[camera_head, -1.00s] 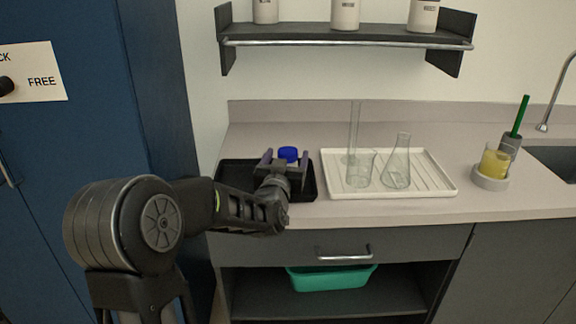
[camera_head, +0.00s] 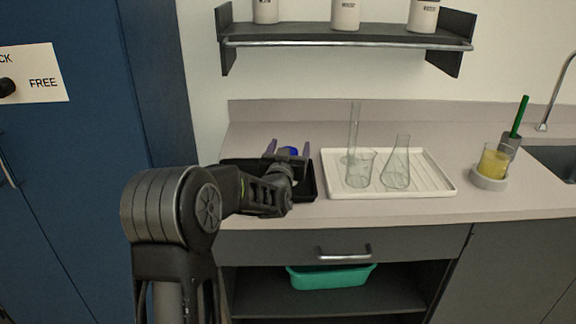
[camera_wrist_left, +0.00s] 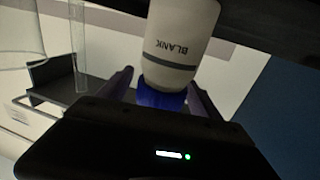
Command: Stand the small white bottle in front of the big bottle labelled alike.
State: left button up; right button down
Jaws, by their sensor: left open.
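The small white bottle (camera_wrist_left: 182,38) with a blue cap (camera_wrist_left: 162,98) carries a grey band and the label BLANK, seen upside down in the left wrist view. In the head view only its blue cap (camera_head: 292,151) shows clearly, over the black tray (camera_head: 309,190). My left gripper (camera_head: 288,149) is open, with one finger on each side of the bottle. Three big white bottles stand on the wall shelf: left (camera_head: 265,11), middle (camera_head: 345,15) and right (camera_head: 423,16). Their tops are cut off and their labels are too small to read surely. My right gripper is out of view.
A white ribbed tray (camera_head: 430,180) with glassware, including a conical flask (camera_head: 397,165), is right of the black tray. A metal rail (camera_head: 350,43) runs along the shelf (camera_head: 385,38) front. A yellow-filled beaker (camera_head: 493,162) stands farther right. A blue cabinet (camera_head: 90,150) is at the left.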

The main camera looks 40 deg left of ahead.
pick_arm(q)
jog(key=shift+c, duration=0.5)
grip_shut()
dwell(0.6)
jog(key=shift+r, duration=0.1)
notch_tip(320, 180, up, 10)
jog(key=shift+f, duration=0.1)
dwell(0.8)
